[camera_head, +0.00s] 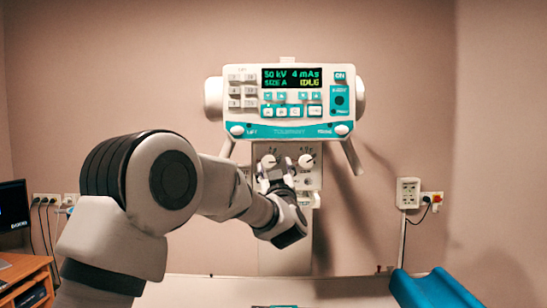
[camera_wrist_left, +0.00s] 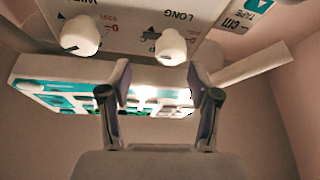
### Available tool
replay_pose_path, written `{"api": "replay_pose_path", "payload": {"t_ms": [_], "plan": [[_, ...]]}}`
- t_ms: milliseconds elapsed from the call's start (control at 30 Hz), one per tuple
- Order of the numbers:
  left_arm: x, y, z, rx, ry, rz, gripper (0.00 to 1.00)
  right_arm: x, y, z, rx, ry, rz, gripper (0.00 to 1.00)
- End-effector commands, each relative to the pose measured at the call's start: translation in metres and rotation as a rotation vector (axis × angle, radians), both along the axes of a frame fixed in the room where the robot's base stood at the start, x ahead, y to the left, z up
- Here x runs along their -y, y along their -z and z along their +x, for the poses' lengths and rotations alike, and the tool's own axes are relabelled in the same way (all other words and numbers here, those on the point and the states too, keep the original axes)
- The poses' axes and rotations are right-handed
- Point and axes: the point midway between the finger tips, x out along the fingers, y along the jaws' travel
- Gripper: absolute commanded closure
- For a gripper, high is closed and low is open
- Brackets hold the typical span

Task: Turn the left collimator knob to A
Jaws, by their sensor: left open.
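The left collimator knob (camera_head: 268,161) is a round white knob on the pale panel below the console. It also shows in the wrist view (camera_wrist_left: 170,46), next to the upside-down word LONG, with its dial letters too small to read surely. My left gripper (camera_head: 275,174) is just below this knob in the head view and partly covers the panel. In the wrist view the left gripper (camera_wrist_left: 160,80) has its two fingers apart with nothing between them; the knob shows beyond the gap, and contact cannot be told. My right gripper is out of view.
The right knob (camera_head: 306,161) is close beside, and it also shows in the wrist view (camera_wrist_left: 80,35). The console (camera_head: 290,132) with its lit display overhangs the panel. Handles (camera_head: 352,157) slant down on either side. A blue cushion (camera_head: 435,290) lies at lower right.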

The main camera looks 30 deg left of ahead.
Motion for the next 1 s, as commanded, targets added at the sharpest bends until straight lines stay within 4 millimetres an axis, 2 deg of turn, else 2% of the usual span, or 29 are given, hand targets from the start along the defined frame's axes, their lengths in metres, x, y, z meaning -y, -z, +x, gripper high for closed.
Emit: {"api": "replay_pose_path", "payload": {"t_ms": [33, 100, 233, 433, 467, 600, 633, 1000], "plan": [[-0.007, -0.008, 0.007, -0.001, -0.002, -0.002, 0.38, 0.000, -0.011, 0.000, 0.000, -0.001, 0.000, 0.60], [-0.013, -0.011, 0.015, -0.001, -0.001, -0.002, 0.38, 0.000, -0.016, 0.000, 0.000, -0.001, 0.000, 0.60], [-0.019, -0.012, 0.023, -0.002, 0.000, -0.002, 0.38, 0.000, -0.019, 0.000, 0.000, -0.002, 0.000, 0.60], [-0.019, -0.011, 0.024, -0.003, 0.001, 0.000, 0.38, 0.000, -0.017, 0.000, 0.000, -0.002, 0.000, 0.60], [-0.019, -0.011, 0.024, -0.003, 0.001, 0.000, 0.41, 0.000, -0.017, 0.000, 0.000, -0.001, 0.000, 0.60], [-0.019, -0.011, 0.024, -0.003, 0.001, 0.000, 0.91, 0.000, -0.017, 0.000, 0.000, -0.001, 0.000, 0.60], [-0.019, -0.011, 0.024, -0.003, 0.001, 0.000, 0.97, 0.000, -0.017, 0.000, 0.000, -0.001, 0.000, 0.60], [-0.019, -0.011, 0.023, 0.010, 0.001, -0.019, 0.97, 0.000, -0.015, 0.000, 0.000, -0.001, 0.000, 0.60]]}}
